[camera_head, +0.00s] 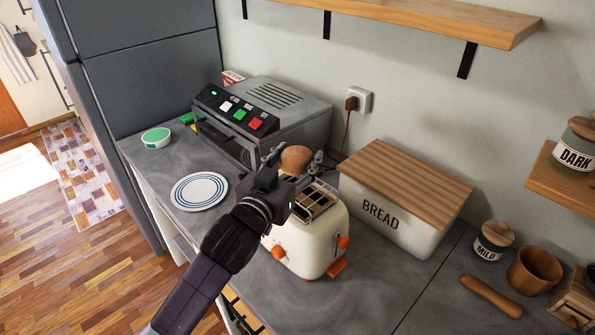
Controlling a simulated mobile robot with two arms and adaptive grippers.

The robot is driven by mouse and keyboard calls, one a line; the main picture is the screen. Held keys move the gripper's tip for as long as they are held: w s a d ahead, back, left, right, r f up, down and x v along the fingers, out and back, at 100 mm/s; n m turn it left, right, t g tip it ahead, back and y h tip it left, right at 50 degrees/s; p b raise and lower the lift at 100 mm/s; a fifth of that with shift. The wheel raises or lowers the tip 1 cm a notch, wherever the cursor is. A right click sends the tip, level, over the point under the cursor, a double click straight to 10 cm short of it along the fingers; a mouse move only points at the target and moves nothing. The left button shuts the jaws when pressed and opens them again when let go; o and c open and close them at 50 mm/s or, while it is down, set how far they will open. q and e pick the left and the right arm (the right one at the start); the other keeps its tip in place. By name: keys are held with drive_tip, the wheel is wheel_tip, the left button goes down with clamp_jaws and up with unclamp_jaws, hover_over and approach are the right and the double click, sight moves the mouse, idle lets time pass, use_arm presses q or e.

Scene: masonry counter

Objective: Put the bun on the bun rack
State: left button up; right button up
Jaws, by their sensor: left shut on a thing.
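A round brown bun (296,157) is between the fingers of my left gripper (295,163), which is shut on it. The gripper holds the bun over the back part of the cream toaster (306,240) with orange knobs. The toaster's slots (314,202) show just right of my gripper. My right gripper is not in view.
A grey oven with coloured buttons (240,115) stands behind. A bread box (390,215) is right of the toaster. A striped plate (199,191) lies to the left. Jars and a wooden cup (534,270) are at the right. The front counter is clear.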

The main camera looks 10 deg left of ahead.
use_arm(q)
drive_tip(key=shift+f, duration=2.15)
drive_tip(key=shift+f, duration=0.1)
drive_tip(key=o, duration=0.8)
drive_tip(key=shift+f, duration=0.1)
drive_tip(key=shift+o, duration=1)
drive_tip(key=shift+r, duration=0.3)
drive_tip(key=shift+s+f, duration=0.2)
drive_tip(key=shift+s, duration=0.15)
drive_tip(key=b+v, duration=0.3)
drive_tip(key=v, duration=0.8)
drive_tip(key=shift+s, duration=0.15)
